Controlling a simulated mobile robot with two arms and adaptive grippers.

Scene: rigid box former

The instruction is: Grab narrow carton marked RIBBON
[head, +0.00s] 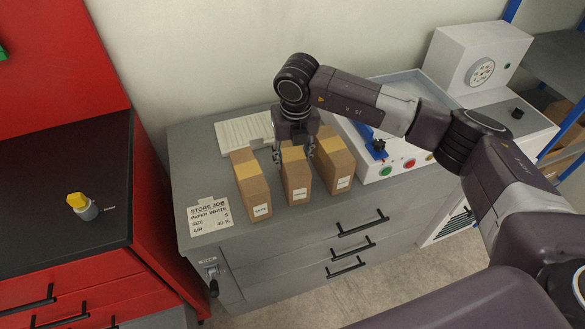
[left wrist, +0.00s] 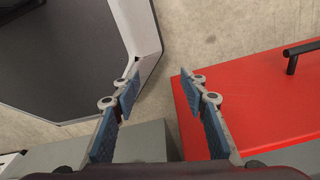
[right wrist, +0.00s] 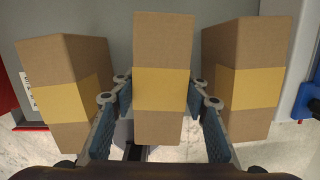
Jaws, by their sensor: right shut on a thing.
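Three narrow brown cartons with yellow bands stand in a row on the grey cabinet top: a left carton (head: 251,187), a middle carton (head: 297,181) and a right carton (head: 337,168). Each has a small white front label; the print is too small to read surely, so I cannot confirm which says RIBBON. My right gripper (head: 294,152) comes down from above and is shut on the middle carton, which also shows between its fingers in the right wrist view (right wrist: 163,45). My left gripper (left wrist: 160,86) is open and empty, seen only in the left wrist view.
The outer cartons stand close on both sides of my right fingers. A paper sheet marked STORE JOB (head: 209,216) lies at the left front. A white ribbed tray (head: 243,131) lies behind. A white machine (head: 405,150) with buttons stands right. A red cabinet (head: 152,210) is at left.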

